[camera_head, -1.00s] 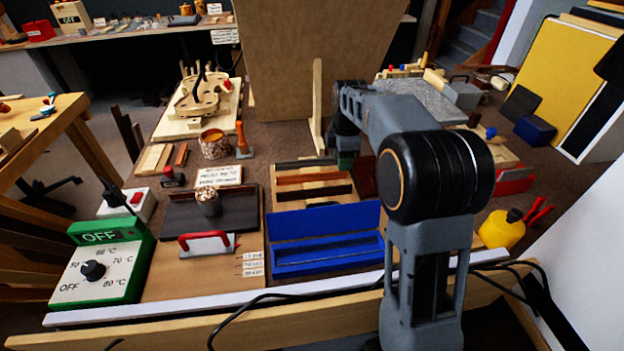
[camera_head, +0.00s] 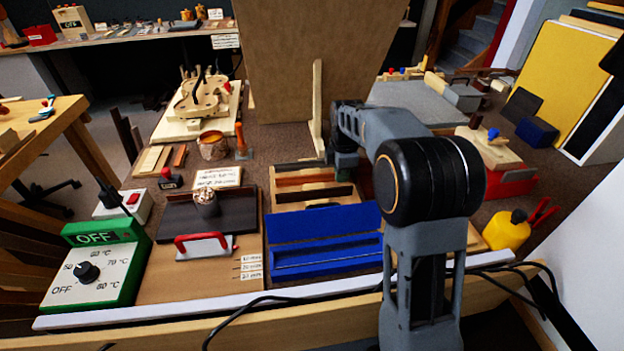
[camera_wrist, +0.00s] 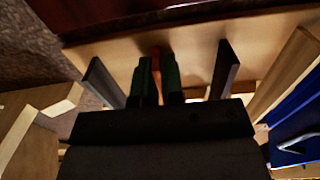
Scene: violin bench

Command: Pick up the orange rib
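The orange rib (camera_head: 303,181) lies lengthwise in a light wooden rack (camera_head: 346,191), between darker strips. In the wrist view only a short orange piece of it (camera_wrist: 156,52) shows, between my fingertips. My gripper (camera_wrist: 158,78) has two green fingers, one on each side of the rib, with a narrow gap. I cannot tell whether they press on it. A dark strip stands apart on the left (camera_wrist: 103,82) and another on the right (camera_wrist: 225,68). In the head view my gripper (camera_head: 345,162) is at the rack's right end, partly hidden by my arm.
An open blue case (camera_head: 325,240) lies in front of the rack. A dark tray (camera_head: 180,220) and a red-handled tool (camera_head: 203,245) are left of it. A tall brown panel (camera_head: 310,60) and an upright wooden piece (camera_head: 317,105) stand behind. A yellow container (camera_head: 505,231) is at right.

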